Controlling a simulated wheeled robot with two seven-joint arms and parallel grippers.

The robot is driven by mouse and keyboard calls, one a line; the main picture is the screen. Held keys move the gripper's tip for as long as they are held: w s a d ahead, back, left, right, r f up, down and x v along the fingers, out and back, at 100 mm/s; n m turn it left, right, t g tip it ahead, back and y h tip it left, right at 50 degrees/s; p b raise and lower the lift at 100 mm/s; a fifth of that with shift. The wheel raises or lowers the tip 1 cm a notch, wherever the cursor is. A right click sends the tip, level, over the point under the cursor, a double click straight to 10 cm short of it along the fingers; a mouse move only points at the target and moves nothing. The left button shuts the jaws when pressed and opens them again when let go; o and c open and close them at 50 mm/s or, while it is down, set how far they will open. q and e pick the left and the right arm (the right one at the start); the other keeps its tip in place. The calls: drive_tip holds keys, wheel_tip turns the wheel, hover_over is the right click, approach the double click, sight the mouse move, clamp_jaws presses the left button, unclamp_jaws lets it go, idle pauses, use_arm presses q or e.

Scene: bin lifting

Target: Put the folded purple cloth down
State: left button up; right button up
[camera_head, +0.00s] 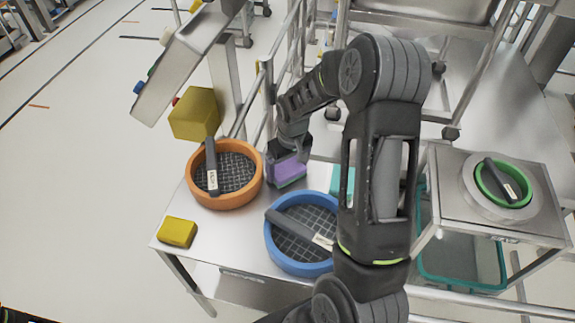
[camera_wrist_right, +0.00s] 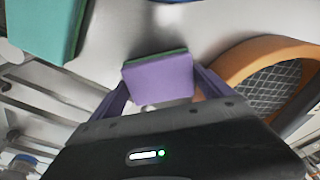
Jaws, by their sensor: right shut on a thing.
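The folded purple cloth (camera_head: 287,171) is a small block, purple with a green layer, at the back of the metal table (camera_head: 235,232). It is between the orange round bin and the blue round bin. My right gripper (camera_head: 284,160) is shut on it from behind. In the right wrist view the cloth (camera_wrist_right: 159,79) sits between the two fingers of the gripper (camera_wrist_right: 160,92). Whether its underside touches the table I cannot tell. My left gripper is not in view.
The orange bin (camera_head: 224,203) and blue bin (camera_head: 303,269) have mesh bottoms and dark handles. A yellow block (camera_head: 177,232) lies at the front left; a larger yellow block (camera_head: 194,114) is behind. A teal block (camera_head: 342,180) is right of the cloth. A green ring (camera_head: 503,184) is on the right stand.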

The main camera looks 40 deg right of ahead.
sight(290, 172)
drive_tip(key=shift+f, duration=0.15)
drive_tip(key=o, duration=0.9)
drive_tip(key=r, duration=0.4)
drive_tip(key=s+r, duration=0.1)
drive_tip(key=r, duration=0.3)
drive_tip(key=r+b, duration=0.1)
drive_tip(key=r, duration=0.3)
drive_tip(key=shift+s+a+r, duration=0.1)
drive_tip(key=shift+s+r, duration=0.05)
drive_tip(key=shift+s, duration=0.05)
